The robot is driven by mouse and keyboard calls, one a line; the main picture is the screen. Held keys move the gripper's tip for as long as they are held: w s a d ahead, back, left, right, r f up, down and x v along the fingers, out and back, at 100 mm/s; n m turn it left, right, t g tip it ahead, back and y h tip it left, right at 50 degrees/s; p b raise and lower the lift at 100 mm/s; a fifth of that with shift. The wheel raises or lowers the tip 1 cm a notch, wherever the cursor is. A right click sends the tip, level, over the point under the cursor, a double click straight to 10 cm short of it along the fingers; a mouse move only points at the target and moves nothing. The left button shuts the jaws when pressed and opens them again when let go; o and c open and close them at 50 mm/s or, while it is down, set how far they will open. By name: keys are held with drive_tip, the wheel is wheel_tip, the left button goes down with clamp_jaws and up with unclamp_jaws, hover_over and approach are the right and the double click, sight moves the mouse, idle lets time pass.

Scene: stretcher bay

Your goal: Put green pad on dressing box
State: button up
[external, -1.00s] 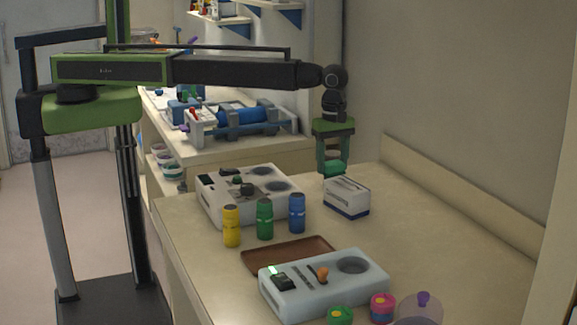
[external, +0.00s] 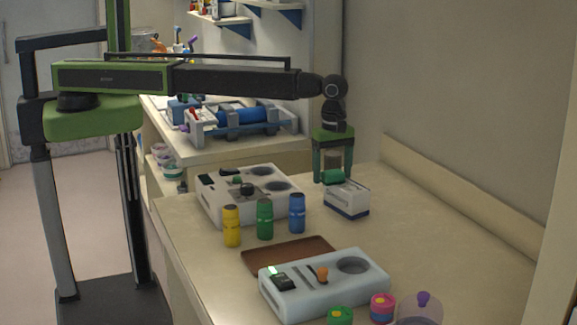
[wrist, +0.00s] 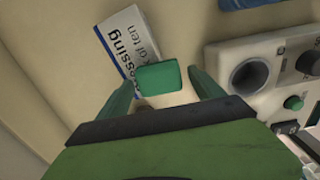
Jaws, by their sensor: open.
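The green pad (external: 333,177) lies at the far left corner of the dressing box (external: 348,200), a small white box with a dark blue band. In the wrist view the pad (wrist: 159,77) overlaps the edge of the printed box (wrist: 126,42); its underside is hidden, so I cannot tell how much of it rests on the box. My gripper (external: 333,172) points down over the pad. Its fingers are open, one on each side, with visible gaps to the pad in the wrist view (wrist: 166,88).
A white device (external: 215,203) with round wells stands left of the box. Yellow (external: 231,227), green (external: 265,220) and blue (external: 297,213) bottles stand in front. A brown tray (external: 285,252) and a pale device (external: 325,290) lie nearer. The table right of the box is clear.

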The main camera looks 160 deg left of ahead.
sight(332, 171)
wheel_tip(332, 171, up, 12)
drive_tip(key=p, duration=1.2)
drive_tip(key=shift+r, duration=0.2)
drive_tip(key=w+d+m, duration=0.3)
drive_tip(key=d+m, duration=0.5)
drive_tip(key=d, duration=0.8)
drive_tip(key=w+d+m, duration=0.4)
drive_tip(key=d+m, duration=0.3)
drive_tip(key=d, duration=1)
drive_tip(key=s+d+m, duration=0.3)
drive_tip(key=d+m, duration=0.4)
drive_tip(key=d, duration=0.4)
drive_tip(key=s+d+m, duration=0.4)
drive_tip(key=d+m, duration=0.3)
drive_tip(key=d, duration=0.3)
drive_tip(key=s+d+m, duration=0.3)
drive_tip(key=d+m, duration=0.4)
drive_tip(key=d, duration=0.4)
drive_tip(key=shift+s+d, duration=0.15)
drive_tip(key=shift+d, duration=0.2)
